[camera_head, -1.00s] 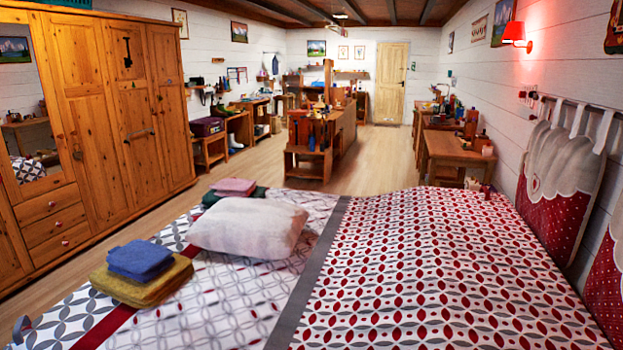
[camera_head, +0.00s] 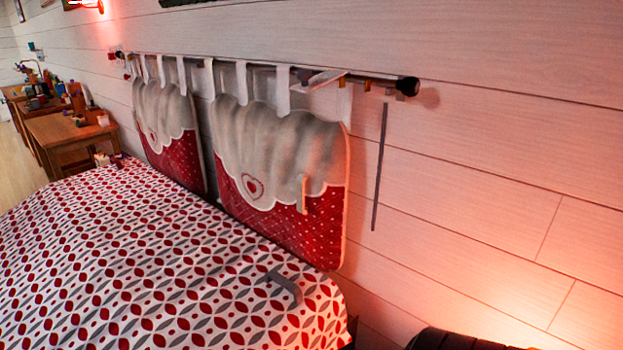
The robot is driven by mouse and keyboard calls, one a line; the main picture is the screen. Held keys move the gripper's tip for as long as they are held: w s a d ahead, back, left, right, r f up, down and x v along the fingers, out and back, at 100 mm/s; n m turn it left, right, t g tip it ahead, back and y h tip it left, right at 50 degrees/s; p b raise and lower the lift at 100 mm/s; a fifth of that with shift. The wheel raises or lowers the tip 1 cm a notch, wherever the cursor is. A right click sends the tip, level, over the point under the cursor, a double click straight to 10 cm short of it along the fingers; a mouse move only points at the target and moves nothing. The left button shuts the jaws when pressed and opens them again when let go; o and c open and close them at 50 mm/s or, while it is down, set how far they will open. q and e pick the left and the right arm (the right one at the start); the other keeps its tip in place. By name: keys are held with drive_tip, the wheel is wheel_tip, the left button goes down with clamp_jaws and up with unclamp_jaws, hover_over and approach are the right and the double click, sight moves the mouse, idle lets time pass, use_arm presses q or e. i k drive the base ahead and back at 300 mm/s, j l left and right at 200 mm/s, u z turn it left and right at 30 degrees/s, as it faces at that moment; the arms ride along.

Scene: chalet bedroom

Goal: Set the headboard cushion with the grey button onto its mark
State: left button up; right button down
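Two headboard cushions hang by white fabric loops from a rail on the wall. Each has a grey top, a white scalloped edge and a red dotted lower part. The nearer cushion (camera_head: 240,135) carries a heart-shaped badge (camera_head: 252,186) and a small tan upright tab (camera_head: 305,195). The farther cushion (camera_head: 180,157) hangs to its left, also with a small badge. I cannot make out which one has a grey button. A thin grey vertical strip (camera_head: 379,170) is on the wall right of the nearer cushion, apart from it; I cannot tell if it is the mark. Neither gripper is recognisable in view.
The rail ends in a black knob (camera_head: 407,86). The bed (camera_head: 130,260) with its red-and-grey patterned cover fills the lower left. A small grey bent piece (camera_head: 285,287) shows over its near edge. A dark rounded shape (camera_head: 455,340) cuts the bottom edge. Wooden tables (camera_head: 65,132) stand far left.

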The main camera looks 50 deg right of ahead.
sight(283, 171)
drive_tip(key=z, duration=1.5)
